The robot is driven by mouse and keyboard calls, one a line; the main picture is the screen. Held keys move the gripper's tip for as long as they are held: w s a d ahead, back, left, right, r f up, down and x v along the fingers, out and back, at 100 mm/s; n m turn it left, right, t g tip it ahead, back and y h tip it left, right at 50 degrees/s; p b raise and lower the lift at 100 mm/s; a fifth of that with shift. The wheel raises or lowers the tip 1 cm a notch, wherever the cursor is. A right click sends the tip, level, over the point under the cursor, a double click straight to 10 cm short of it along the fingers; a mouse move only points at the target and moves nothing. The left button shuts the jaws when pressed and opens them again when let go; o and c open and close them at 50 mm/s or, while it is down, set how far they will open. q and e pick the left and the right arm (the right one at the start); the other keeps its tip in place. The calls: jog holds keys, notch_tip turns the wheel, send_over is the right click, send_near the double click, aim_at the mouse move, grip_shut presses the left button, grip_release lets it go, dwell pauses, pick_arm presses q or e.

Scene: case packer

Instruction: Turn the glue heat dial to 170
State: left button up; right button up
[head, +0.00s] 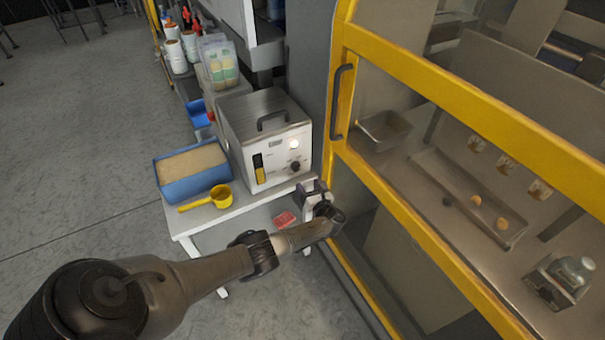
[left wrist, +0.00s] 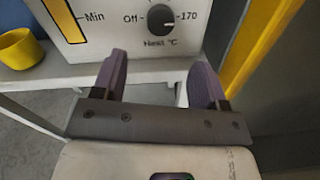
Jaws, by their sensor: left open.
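The glue unit (head: 262,135) is a metal box with a handle on top, standing on a white table. Its black heat dial (head: 295,166) is at the lower right of the front panel. In the left wrist view the dial (left wrist: 160,18) sits between the labels "Off" on its left and "170" on its right; I cannot clearly tell where it points. My left gripper (head: 313,190) is open and empty, in front of and below the dial. In the left wrist view its two purple fingers (left wrist: 160,70) stand apart, with the dial beyond them. My right gripper is not in view.
A blue bin of tan granules (head: 160,187) and a yellow scoop (head: 221,196) are left of the unit on the white table (head: 240,204). A yellow-framed machine guard (head: 337,100) stands close on the right. Open floor lies at the left.

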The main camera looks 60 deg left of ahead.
pick_arm(q)
jog(key=shift+s+d+p, duration=0.15)
jog(key=shift+d+p, duration=0.1)
jog(key=shift+d, duration=1)
jog(key=shift+s+d+p, duration=0.15)
jog(key=shift+d+p, duration=0.05)
jog(key=shift+d, duration=1.05)
